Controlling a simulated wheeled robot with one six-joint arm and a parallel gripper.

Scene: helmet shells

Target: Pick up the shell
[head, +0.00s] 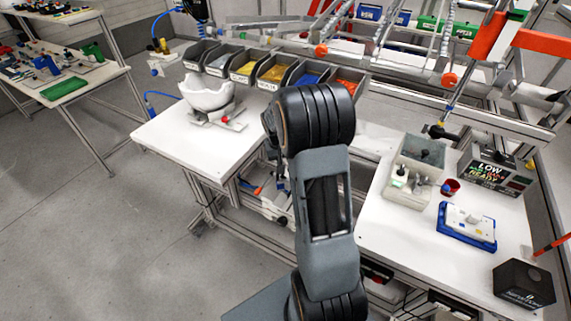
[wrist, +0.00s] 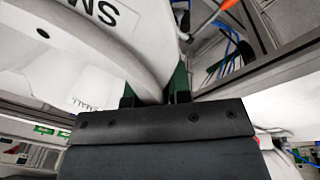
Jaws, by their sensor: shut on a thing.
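In the wrist view a large white curved shell (wrist: 60,50) with dark lettering fills the upper left. Its edge passes between the two dark fingers of my gripper (wrist: 154,92), which is shut on it. A white bowl-shaped shell (head: 208,93) rests on a stand on the left white table in that view. I cannot tell whether it is the same shell as the held one.
A row of bins (head: 270,72) with coloured parts lines the back of the left table (head: 180,132). The right table (head: 385,215) holds a grey box (head: 415,165), a blue tray (head: 443,226) and a black box (head: 523,284). Metal framing stands behind. The floor at left is clear.

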